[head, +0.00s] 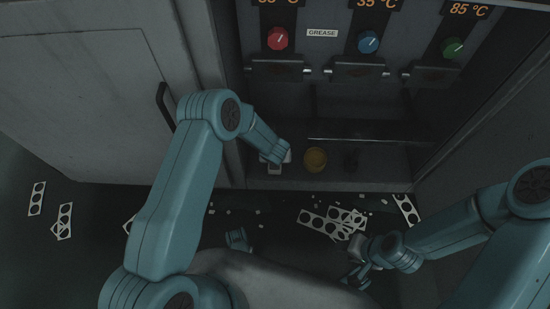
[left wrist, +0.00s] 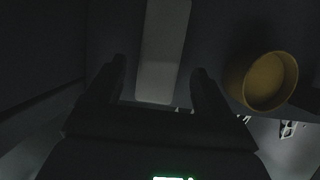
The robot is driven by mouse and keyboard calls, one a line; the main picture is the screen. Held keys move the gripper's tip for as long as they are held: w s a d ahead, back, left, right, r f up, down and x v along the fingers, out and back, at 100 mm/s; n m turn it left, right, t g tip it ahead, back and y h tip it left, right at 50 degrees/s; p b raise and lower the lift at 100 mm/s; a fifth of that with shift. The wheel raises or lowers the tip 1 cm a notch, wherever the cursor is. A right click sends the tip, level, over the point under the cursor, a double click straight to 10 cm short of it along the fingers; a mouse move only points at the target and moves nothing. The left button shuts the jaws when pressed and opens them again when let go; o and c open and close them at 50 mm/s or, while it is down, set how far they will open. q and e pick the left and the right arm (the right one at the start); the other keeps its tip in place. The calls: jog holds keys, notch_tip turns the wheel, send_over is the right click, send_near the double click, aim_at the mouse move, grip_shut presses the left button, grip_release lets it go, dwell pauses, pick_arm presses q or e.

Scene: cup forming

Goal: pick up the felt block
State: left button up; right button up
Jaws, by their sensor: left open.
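The felt block appears to be the pale grey oblong (left wrist: 163,45) in the left wrist view. It lies lengthwise, with its near end between the two dark fingers of my left gripper (left wrist: 158,72). The fingers are open, with a gap on each side of the block. In the head view my left gripper (head: 276,157) is low over the shelf, left of a yellow round pot. A small pale piece (head: 274,170) shows below it, probably the block, mostly hidden by the gripper. My right gripper (head: 358,274) hangs low at the right, away from the shelf; its fingers are unclear.
The yellow pot (head: 316,158) stands close right of my left gripper; it also shows in the wrist view (left wrist: 270,80). A dark object (head: 351,160) stands beyond it. Red (head: 277,39), blue (head: 369,42) and green (head: 452,48) knobs are above. Punched strips (head: 335,221) litter the floor.

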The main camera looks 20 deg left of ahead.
pick_arm(q)
jog(key=x, duration=0.3)
jog(key=shift+w+a+f+b, duration=0.1)
jog(key=shift+b, duration=0.3)
jog(key=c, duration=1)
